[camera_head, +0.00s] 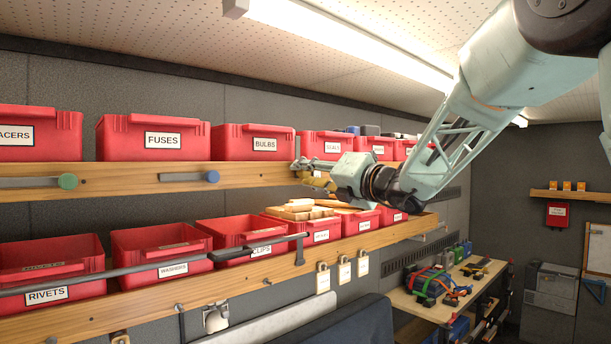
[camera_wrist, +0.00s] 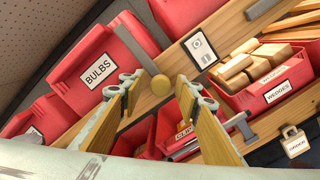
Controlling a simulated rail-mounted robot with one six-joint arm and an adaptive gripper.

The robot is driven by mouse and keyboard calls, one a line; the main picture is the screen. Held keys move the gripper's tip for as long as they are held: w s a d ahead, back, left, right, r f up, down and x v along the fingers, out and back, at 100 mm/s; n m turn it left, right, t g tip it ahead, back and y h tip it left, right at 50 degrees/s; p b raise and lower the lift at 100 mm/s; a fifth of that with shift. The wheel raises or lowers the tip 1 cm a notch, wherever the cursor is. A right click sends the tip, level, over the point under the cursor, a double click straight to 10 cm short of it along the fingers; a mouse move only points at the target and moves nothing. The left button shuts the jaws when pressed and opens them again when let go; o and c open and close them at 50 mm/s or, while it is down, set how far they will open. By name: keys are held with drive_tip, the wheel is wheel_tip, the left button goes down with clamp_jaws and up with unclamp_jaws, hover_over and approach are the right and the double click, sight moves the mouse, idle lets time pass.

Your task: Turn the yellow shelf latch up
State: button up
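The yellow shelf latch (camera_wrist: 160,85) shows in the wrist view as a round yellow knob on a flat grey bar (camera_wrist: 139,48). The knob lies against the upper shelf board. The bar runs from it roughly square to the board, up past the right side of the BULBS bin. My gripper (camera_wrist: 158,88) is open, with one finger on each side of the knob. A gap shows between the knob and each fingertip, and I cannot tell the depth. In the head view my gripper (camera_head: 316,178) is at the upper board and hides the latch.
Red bins line both shelves, including BULBS (camera_head: 252,142) above and CLIPS (camera_head: 232,231) below. Latches with green (camera_head: 68,181) and blue (camera_head: 212,177) knobs lie level on the upper board (camera_head: 125,180). A small plate (camera_wrist: 199,47) is near the yellow knob. A dark rail (camera_head: 150,267) crosses the lower bins.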

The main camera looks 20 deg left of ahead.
drive_tip(key=shift+d, duration=0.1)
drive_tip(key=v, duration=1.2)
idle(0.4)
idle(0.4)
drive_tip(key=s+d+f+n+g+h+b, duration=0.4)
drive_tip(key=s+f+n, duration=0.5)
drive_tip(key=s+f, duration=0.45)
drive_tip(key=s+d+f+n+g+h+b, duration=0.1)
drive_tip(key=s+d+f+n+g+b, duration=0.3)
drive_tip(key=s+f+n, duration=0.95)
drive_tip(key=s+d+f+n+h+b, duration=0.5)
drive_tip(key=s+d+f, duration=0.5)
drive_tip(key=s+d, duration=0.3)
drive_tip(key=s+d+f+n+t+h+b, duration=0.1)
drive_tip(key=s+d+f+n+h+b, duration=0.4)
drive_tip(key=s+d+f, duration=0.6)
drive_tip(key=shift+s+d+n+t+b, duration=0.35)
drive_tip(key=shift+s+d+n, duration=0.4)
drive_tip(key=shift+s+d, duration=0.9)
drive_tip(key=shift+o, duration=0.2)
drive_tip(key=shift+a, duration=0.15)
